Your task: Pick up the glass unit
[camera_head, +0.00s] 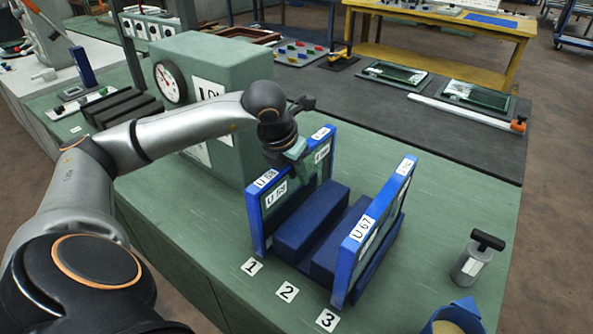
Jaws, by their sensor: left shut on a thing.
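Two blue-framed glass units stand upright in a rack of dark blue padded blocks (312,222) on the green bench. The left glass unit (254,218), with a label that looks like U 58, stands behind number card 1. The right glass unit (346,268), labelled U 67, stands behind card 3. No unit shows between the blocks behind card 2. My left gripper (297,150) is at the top edge of the left glass unit, between its labels, shut on it. Its fingertips are small and partly hidden. My right gripper is out of view.
A green cabinet with a round gauge (170,82) stands close left of the rack. A grey cylinder with a black T-handle (474,262) and a blue container (458,318) stand at right. A dark mat (440,130) with framed panels lies behind.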

